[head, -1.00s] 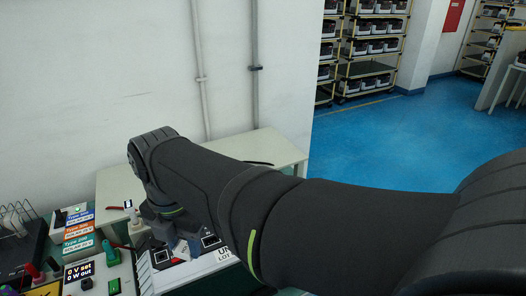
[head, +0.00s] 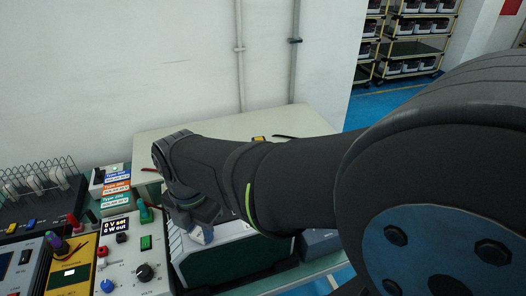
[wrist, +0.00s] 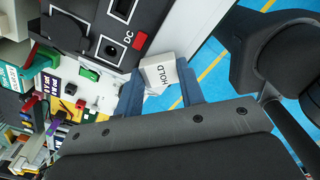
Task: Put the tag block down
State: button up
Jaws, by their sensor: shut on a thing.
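The tag block (wrist: 158,72) is a small white block marked HOLD. In the wrist view it sits between the two blue-grey fingers of my gripper (wrist: 160,88), which is shut on it. In the head view my gripper (head: 200,226) is low in the middle, above the front of a large boxed unit (head: 225,258) on the bench. The block (head: 202,236) shows there only as a small pale patch, partly hidden by the gripper. In the wrist view a black panel (wrist: 105,35) with sockets and a DC mark lies beside the block; I cannot tell whether they touch.
A grey power supply (head: 128,262) with knobs and a display stands left of the unit. A yellow instrument (head: 72,272), coloured type labels (head: 116,187) and a wire rack (head: 35,180) are further left. The pale bench top (head: 225,123) behind is mostly clear.

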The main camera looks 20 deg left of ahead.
aim_at(200, 232)
jog(key=o, duration=1)
jog(key=shift+c, duration=0.2)
notch_tip(200, 232, up, 12)
notch_tip(200, 232, down, 12)
jog(key=shift+r, duration=1.85)
